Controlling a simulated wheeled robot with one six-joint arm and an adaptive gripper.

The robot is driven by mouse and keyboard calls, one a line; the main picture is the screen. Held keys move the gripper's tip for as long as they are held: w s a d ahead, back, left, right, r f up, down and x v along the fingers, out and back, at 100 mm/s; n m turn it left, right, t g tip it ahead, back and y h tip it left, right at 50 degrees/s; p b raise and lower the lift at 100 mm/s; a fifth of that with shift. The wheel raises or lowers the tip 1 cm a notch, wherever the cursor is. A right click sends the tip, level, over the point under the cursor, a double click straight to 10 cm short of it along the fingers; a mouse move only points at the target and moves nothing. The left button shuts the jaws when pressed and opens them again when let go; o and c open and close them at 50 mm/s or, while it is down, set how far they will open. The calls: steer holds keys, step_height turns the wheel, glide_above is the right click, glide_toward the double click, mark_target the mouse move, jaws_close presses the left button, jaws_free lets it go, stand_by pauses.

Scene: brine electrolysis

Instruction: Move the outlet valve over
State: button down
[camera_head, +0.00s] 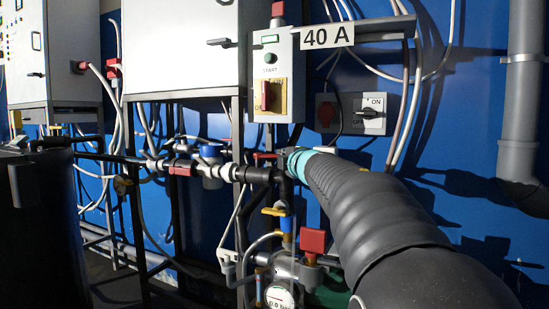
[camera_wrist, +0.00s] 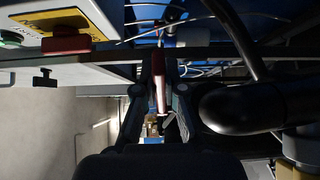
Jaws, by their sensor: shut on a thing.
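My gripper (camera_wrist: 163,64) shows in the wrist view with its two dark fingers closed around a narrow red valve handle (camera_wrist: 160,92). In the head view my gripper (camera_head: 281,160) is just past the teal ring of my arm and mostly hidden by it. A bit of red handle (camera_head: 263,156) shows beside it, above the pipe run with a white and black fitting (camera_head: 250,174). A small brass-coloured part (camera_wrist: 152,130) shows low between the fingers in the wrist view. The valve body at the handle is mostly hidden. I cannot read any label naming the outlet valve.
A grey START panel (camera_head: 270,75) with a red-on-yellow switch hangs above. A yellow valve handle (camera_head: 273,211), a red box (camera_head: 313,240) and a gauge (camera_head: 279,297) sit below. Cabinets and hoses crowd the left. A thick grey pipe (camera_head: 522,95) stands at right.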

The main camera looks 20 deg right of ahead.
steer(key=shift+f, duration=0.1)
steer(key=c, duration=1.2)
jaws_free()
steer(key=shift+c, duration=0.2)
